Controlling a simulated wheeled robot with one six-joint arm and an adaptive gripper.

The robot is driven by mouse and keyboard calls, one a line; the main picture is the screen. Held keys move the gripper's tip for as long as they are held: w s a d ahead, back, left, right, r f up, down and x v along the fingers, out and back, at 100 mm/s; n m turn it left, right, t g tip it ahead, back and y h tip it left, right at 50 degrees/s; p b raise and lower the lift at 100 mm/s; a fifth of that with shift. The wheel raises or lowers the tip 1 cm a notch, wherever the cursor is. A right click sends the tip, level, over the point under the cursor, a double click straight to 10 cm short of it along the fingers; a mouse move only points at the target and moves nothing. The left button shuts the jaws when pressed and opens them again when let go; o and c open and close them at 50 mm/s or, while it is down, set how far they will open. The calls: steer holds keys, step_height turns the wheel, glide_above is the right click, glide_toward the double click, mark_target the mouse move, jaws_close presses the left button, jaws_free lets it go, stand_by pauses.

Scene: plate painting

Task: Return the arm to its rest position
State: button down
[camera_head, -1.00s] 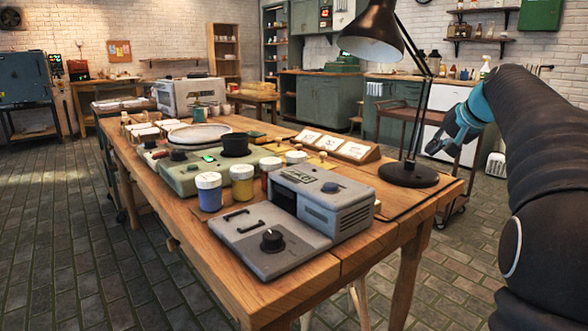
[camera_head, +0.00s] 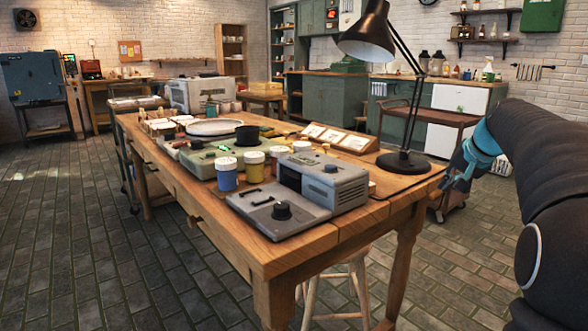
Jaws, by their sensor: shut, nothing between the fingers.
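My arm comes in from the right edge, dark with a blue band near its end. My gripper (camera_head: 449,188) hangs at the end of the arm, beside the right edge of the wooden worktable (camera_head: 296,256). It is small and partly hidden by the arm's blue wrist. It is shut, and nothing shows in it. It looks apart from the table and from the black desk lamp (camera_head: 403,162).
The worktable holds a grey device (camera_head: 322,183), a blue jar (camera_head: 227,176), a yellow jar (camera_head: 254,168), a black pot (camera_head: 247,136) and a row of cards (camera_head: 332,138). A stool (camera_head: 357,285) stands under the table. The tiled floor (camera_head: 80,240) at left is clear.

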steer(key=s+a+f+n+p, duration=0.1)
steer(key=s+a+f, duration=0.3)
steer(key=s, duration=0.7)
steer(key=s+a+f+n+g+p, duration=0.1)
steer(key=s+a+f+n, duration=0.2)
steer(key=s+a, duration=0.6)
steer(key=s+a+f+n+h+p, duration=0.1)
steer(key=s+a+f, duration=0.4)
steer(key=s, duration=1)
steer(key=shift+a+f+n+g, duration=0.4)
steer(key=shift+a+n, duration=0.3)
steer(key=shift+a, duration=0.5)
